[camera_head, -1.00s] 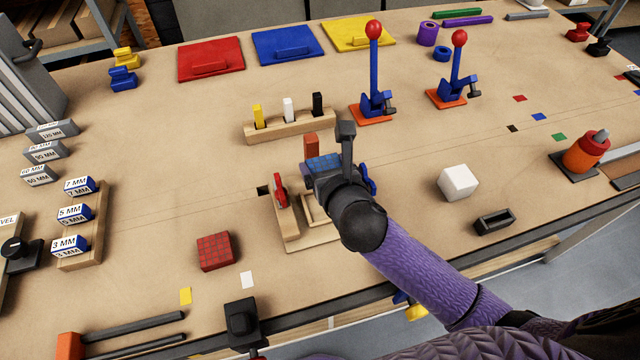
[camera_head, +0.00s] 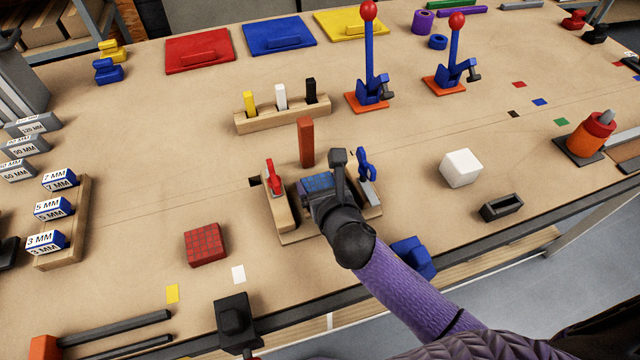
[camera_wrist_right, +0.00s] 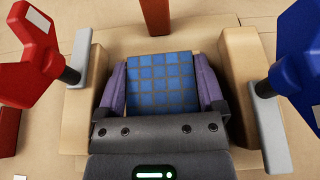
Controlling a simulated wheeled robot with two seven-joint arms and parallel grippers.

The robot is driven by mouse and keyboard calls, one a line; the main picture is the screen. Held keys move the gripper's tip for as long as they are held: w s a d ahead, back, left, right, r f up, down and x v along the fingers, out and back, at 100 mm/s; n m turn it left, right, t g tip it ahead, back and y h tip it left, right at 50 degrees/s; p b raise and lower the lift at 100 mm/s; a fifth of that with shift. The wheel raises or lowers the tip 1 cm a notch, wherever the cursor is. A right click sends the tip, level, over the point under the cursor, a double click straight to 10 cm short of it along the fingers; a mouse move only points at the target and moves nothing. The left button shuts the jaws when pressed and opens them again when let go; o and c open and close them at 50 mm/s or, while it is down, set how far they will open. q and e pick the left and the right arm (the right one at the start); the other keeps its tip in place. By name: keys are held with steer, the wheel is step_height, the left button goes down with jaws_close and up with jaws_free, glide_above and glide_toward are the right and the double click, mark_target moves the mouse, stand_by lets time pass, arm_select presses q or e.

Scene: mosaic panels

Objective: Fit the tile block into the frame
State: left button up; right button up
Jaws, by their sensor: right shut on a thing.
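The blue tile block (camera_head: 317,182), with a grid of lines on top, is held between the fingers of my right gripper (camera_head: 322,186). In the right wrist view, the purple fingers press on both sides of the block (camera_wrist_right: 161,82). The wooden frame (camera_head: 283,213) lies around and under the gripper, its side walls left and right of the block. I cannot tell whether the block touches the frame's floor. A red clamp (camera_head: 270,177) stands on the frame's left side and a blue clamp (camera_head: 366,164) on its right. My left gripper is out of view.
A red tile block (camera_head: 205,244) lies left of the frame. A red-brown post (camera_head: 306,142) stands just behind it. A white cube (camera_head: 461,168) and a black slotted holder (camera_head: 501,206) lie to the right. A wooden rack (camera_head: 284,119) stands behind. A blue object (camera_head: 413,257) sits by the front edge.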

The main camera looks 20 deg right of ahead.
steer(key=shift+s+f, duration=0.35)
steer(key=shift+f, duration=0.45)
steer(key=o, duration=1.1)
steer(key=shift+r+g, duration=0.2)
steer(key=shift+g, duration=0.1)
steer(key=shift+s+r+p, duration=0.7)
steer(key=shift+r+p, duration=0.05)
steer(key=shift+r, duration=0.05)
steer(key=p+v, duration=0.2)
steer(key=v, duration=0.7)
steer(key=shift+s+r, duration=0.1)
steer(key=shift+s, duration=0.05)
steer(key=shift+s+d+r, duration=0.1)
steer(key=shift+s+r, duration=0.05)
steer(key=shift+s, duration=0.1)
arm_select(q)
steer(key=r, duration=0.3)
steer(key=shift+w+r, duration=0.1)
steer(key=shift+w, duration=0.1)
